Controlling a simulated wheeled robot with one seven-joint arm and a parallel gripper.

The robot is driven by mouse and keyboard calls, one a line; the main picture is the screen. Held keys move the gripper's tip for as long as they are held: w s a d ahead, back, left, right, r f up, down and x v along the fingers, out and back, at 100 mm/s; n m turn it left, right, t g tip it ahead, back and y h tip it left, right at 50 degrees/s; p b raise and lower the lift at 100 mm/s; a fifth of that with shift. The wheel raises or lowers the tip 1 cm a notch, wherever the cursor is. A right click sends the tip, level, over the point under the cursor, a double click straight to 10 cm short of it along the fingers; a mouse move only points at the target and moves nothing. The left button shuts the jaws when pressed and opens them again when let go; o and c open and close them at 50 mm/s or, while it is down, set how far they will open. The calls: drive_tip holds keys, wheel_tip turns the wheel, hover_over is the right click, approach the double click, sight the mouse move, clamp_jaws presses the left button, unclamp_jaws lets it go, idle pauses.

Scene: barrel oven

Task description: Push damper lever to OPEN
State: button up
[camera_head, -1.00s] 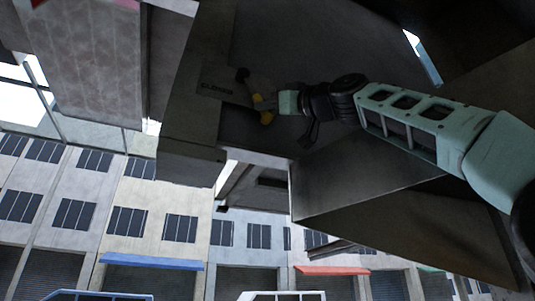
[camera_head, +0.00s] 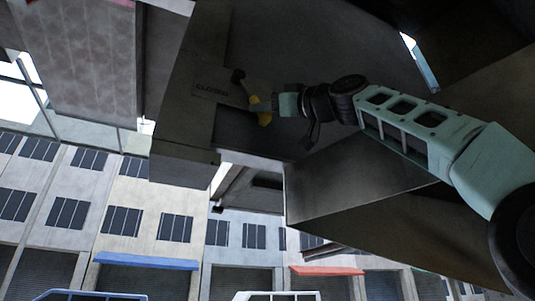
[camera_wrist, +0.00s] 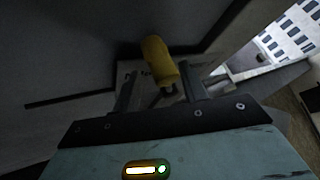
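The damper lever has a yellow handle (camera_head: 262,111) beside a dark panel in the head view, close to a panel label that appears to read CLOSED (camera_head: 211,89). A dark knob-like part (camera_head: 238,76) shows near the handle. My gripper (camera_head: 272,104) is at the handle, coming from the right. In the wrist view the yellow handle (camera_wrist: 160,60) stands just ahead of and partly between the two fingertips (camera_wrist: 157,82). The fingers are apart, with the handle nearer the right one. Whether a finger touches the handle I cannot tell.
The oven's dark metal body (camera_head: 340,190) lies close below my forearm in the head view. Buildings with shuttered fronts (camera_head: 140,210) show far behind. The wrist view is dim at left.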

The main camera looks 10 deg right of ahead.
drive_tip(key=shift+r+p, duration=0.85)
drive_tip(key=o, duration=0.3)
drive_tip(key=r+p, duration=0.8)
drive_tip(key=shift+s+d+r, duration=0.1)
drive_tip(key=shift+s+r, duration=0.15)
drive_tip(key=shift+s, duration=0.05)
drive_tip(key=shift+w+r, duration=0.1)
drive_tip(key=shift+r, duration=0.1)
drive_tip(key=c, duration=0.3)
drive_tip(key=shift+w+d, duration=0.15)
drive_tip(key=shift+w, duration=0.05)
drive_tip(key=shift+f, duration=0.2)
drive_tip(key=shift+a+f, duration=0.1)
drive_tip(key=shift+a, duration=0.15)
drive_tip(key=shift+s, duration=0.1)
